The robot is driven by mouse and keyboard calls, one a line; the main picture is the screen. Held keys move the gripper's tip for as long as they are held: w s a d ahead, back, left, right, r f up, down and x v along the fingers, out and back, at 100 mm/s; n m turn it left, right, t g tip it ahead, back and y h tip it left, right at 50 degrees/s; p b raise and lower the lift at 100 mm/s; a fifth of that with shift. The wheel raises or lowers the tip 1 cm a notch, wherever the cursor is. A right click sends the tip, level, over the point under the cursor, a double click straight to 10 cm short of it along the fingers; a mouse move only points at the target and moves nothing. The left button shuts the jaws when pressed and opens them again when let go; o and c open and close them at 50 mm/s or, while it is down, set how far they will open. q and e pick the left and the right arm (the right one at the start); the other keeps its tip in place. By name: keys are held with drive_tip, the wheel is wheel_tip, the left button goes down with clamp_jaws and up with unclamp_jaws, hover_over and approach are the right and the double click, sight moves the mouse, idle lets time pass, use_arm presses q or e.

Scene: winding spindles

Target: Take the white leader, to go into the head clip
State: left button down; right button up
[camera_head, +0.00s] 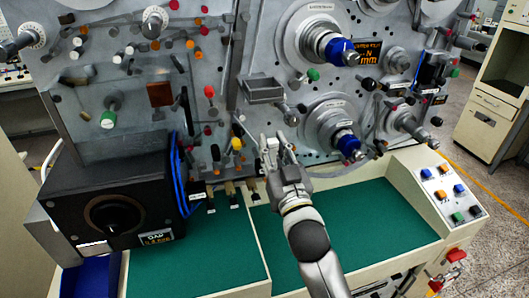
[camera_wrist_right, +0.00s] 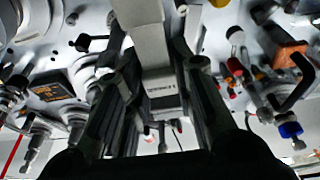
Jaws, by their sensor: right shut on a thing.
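My right gripper (camera_head: 270,146) is in front of the machine's panel, below a small grey tray and left of the lower spindle. Its fingers are closed in. A thin pale strand, which looks like the white leader (camera_head: 243,127), runs up and left from beside the fingertips. In the right wrist view a pale, flat piece with small dark lettering shows between the two dark fingers (camera_wrist_right: 158,95). The exact grip on the leader is too small to make out. The head clip cannot be told apart from the other fittings. My left gripper is not in view.
The grey tray (camera_head: 264,90) sticks out just above my right gripper. Blue-tipped spindles (camera_head: 342,50) project at the right. A black box (camera_head: 110,205) stands at the lower left. The green worktop (camera_head: 365,225) is clear beside my right arm. A button console (camera_head: 450,195) is at the right.

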drive_tip(key=s+d+p, duration=0.1)
drive_tip(key=s+d, duration=0.1)
drive_tip(key=s, duration=0.4)
idle(0.3)
drive_tip(key=shift+w, duration=0.15)
